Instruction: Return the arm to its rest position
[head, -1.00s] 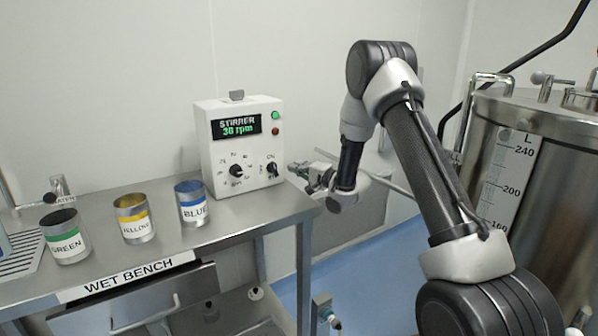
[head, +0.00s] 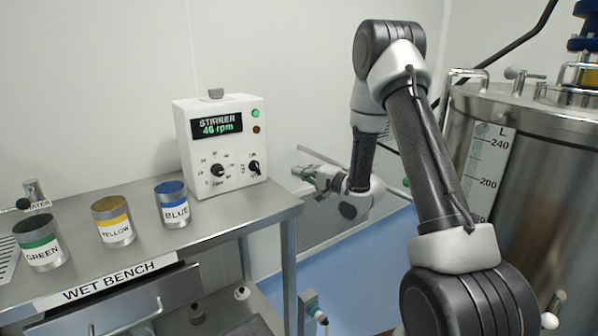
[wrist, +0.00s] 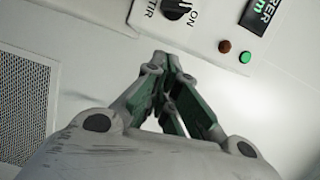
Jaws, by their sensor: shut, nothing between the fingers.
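My gripper (head: 303,172) is shut and empty at the end of my arm. In the head view it points left toward the stirrer control box (head: 222,150), just right of the box and apart from it, a little beyond the bench's right end. In the wrist view my gripper (wrist: 172,75) has its green fingers together. The stirrer box (wrist: 175,40) shows at the top there, with its on switch, a dark red button and a lit green button. In the head view the box display reads 46 rpm. My arm rises from the lower right and bends down to the gripper.
The wet bench (head: 235,212) holds a green can (head: 40,246), a yellow can (head: 114,222) and a blue can (head: 173,205). A steel tank (head: 545,150) with a litre scale stands at right, close to my arm. A thin rod passes behind my gripper. Blue floor shows between.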

